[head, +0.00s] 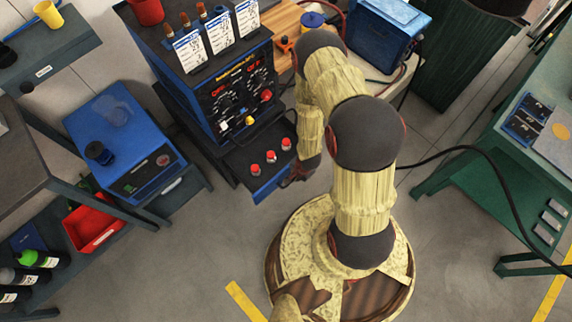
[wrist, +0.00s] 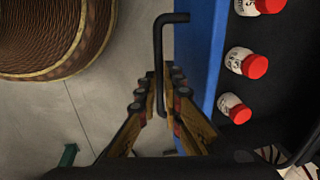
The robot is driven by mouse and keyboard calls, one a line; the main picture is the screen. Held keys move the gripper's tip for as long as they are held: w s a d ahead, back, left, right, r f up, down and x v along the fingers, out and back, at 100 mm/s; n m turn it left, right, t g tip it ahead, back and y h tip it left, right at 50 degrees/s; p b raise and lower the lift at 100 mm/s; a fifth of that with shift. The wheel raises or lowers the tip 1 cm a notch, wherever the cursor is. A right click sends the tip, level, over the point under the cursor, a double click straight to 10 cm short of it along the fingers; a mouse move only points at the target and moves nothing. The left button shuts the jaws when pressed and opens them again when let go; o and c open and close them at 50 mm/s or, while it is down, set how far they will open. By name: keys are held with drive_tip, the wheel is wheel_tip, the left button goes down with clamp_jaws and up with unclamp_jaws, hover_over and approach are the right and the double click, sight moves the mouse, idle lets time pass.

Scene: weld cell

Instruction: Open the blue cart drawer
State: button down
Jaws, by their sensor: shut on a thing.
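The blue cart drawer (head: 262,188) stands pulled out from the cart (head: 205,128), its dark inside and several red-capped bottles showing. In the wrist view its blue front (wrist: 209,60) runs down the middle, with the black bar handle (wrist: 158,45) standing off it. My gripper (wrist: 160,82) is shut on the lower part of this handle, one finger on each side. In the head view my gripper (head: 299,174) is at the right end of the drawer front, partly hidden by my arm, and the handle cannot be made out.
A welding machine (head: 235,92) with cables sits on the cart. A low blue unit (head: 125,140) and a red bin (head: 92,222) are at the left. A green table (head: 480,145) stands at the right. Grey floor (head: 215,235) is clear in front of the drawer.

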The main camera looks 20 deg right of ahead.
drive_tip(key=shift+s+d+p, duration=0.1)
drive_tip(key=shift+s+d, duration=0.15)
drive_tip(key=shift+s, duration=0.6)
drive_tip(key=shift+s+d+p, duration=0.1)
drive_tip(key=shift+s+d, duration=0.15)
drive_tip(key=shift+s, duration=0.55)
drive_tip(key=shift+s+d+p, duration=0.1)
drive_tip(key=shift+s+d, duration=0.15)
drive_tip(key=shift+s, duration=0.6)
drive_tip(key=c, duration=2)
unclamp_jaws()
drive_tip(key=shift+o, duration=0.4)
wheel_tip(320, 180, up, 12)
drive_tip(key=s, duration=0.2)
drive_tip(key=shift+d+f, duration=0.15)
drive_tip(key=shift+d, duration=0.2)
